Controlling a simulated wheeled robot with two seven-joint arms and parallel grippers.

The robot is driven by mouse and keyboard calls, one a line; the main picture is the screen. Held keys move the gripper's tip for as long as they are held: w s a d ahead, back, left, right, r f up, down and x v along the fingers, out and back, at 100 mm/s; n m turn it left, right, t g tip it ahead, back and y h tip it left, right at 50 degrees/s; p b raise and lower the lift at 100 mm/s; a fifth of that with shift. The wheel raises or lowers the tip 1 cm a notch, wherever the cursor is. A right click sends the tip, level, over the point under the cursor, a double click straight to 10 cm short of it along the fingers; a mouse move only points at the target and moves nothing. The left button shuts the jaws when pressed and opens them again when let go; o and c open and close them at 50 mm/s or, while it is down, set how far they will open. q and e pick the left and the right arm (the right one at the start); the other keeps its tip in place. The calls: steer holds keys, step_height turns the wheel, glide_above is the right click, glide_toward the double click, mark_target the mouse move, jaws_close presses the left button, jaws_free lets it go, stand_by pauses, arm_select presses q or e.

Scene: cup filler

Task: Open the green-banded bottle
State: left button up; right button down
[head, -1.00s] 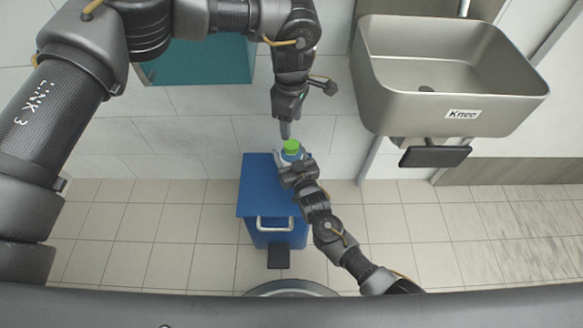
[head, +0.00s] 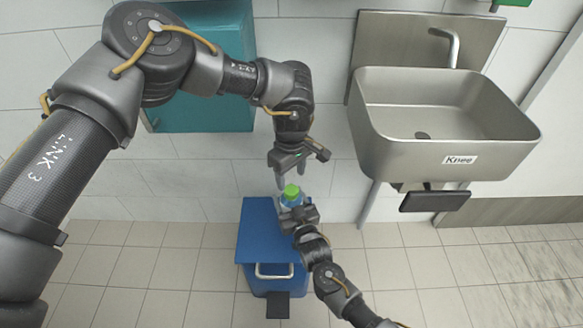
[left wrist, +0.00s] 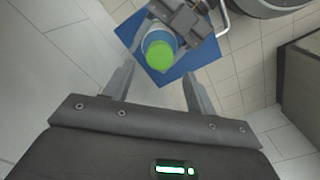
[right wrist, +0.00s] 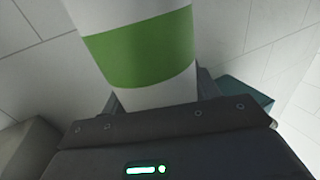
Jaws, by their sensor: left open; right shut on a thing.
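The green-banded bottle (head: 287,201) stands above the blue cabinet top with its bright green cap (head: 291,191) on. In the right wrist view its white body carries a broad green band (right wrist: 140,48). My right gripper (head: 299,214) is shut around the body. My left gripper (head: 294,183) is open and points down at the cap, with its fingers apart. In the left wrist view the cap (left wrist: 160,56) shows just beyond the fingertips, roughly midway between them, with a blue part around it. Whether the bottle's base touches the cabinet is hidden.
The blue cabinet (head: 256,222) has a front handle (head: 274,271) and a dark pedal (head: 277,305). A metal sink (head: 440,150) with a knee plate (head: 435,201) is at the right. A teal cabinet (head: 205,105) is on the wall behind my left arm. Tiled floor is clear around.

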mark_target(291, 189)
arm_select(q)
steer(key=shift+f, duration=2.65)
steer(key=shift+c, duration=0.3)
steer(key=c, duration=1)
